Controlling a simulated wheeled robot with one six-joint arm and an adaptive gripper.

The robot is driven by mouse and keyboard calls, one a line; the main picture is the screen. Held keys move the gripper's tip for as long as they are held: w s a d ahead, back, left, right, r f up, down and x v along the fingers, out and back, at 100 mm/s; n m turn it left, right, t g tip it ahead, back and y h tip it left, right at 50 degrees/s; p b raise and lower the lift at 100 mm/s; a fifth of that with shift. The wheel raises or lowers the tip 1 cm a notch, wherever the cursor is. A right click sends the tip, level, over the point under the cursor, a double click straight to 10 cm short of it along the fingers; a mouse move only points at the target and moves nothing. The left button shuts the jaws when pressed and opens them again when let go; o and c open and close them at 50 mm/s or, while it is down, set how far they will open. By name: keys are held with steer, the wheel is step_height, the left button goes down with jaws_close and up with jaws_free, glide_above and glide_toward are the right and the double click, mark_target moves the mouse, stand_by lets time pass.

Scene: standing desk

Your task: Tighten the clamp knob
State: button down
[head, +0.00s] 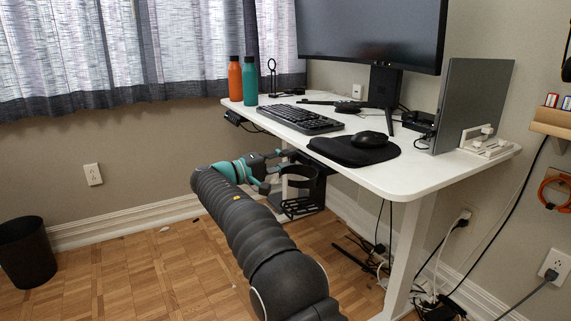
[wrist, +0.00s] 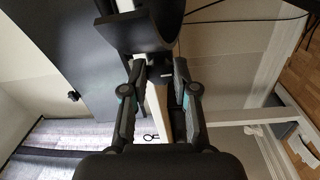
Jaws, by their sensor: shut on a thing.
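A black cup holder (head: 300,172) with an open ring and a lower basket hangs by the near left edge of the white desk (head: 410,178). My gripper (head: 270,170) reaches in just left of the ring, below the desktop. In the wrist view, my gripper (wrist: 160,70) has its two fingers on either side of a small dark part, the clamp knob (wrist: 162,73), and is shut on it. A curved black piece of the holder (wrist: 155,38) lies just beyond the fingertips. The fingers hide most of the knob, so its turn cannot be told.
The desktop holds an orange bottle (head: 235,80), a teal bottle (head: 251,82), a keyboard (head: 300,118), a mouse (head: 370,139) and a monitor (head: 370,30). A white desk leg (head: 410,255) and loose cables stand right of the holder. The floor at left is mostly clear, with a black bin (head: 26,255).

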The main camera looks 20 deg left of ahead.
steer(key=m+b, duration=0.1)
steer(key=m, duration=0.3)
steer(key=shift+f, duration=0.15)
steer(key=m, duration=0.3)
steer(key=shift+w+m, duration=0.1)
steer(key=shift+m, duration=0.2)
steer(key=m, duration=0.4)
steer(key=shift+m+g+h+b, duration=0.3)
steer(key=shift+m+g, duration=0.1)
steer(key=shift+a+m, duration=0.1)
steer(key=shift+m, duration=1.6)
steer(key=c, duration=1.2)
jaws_free()
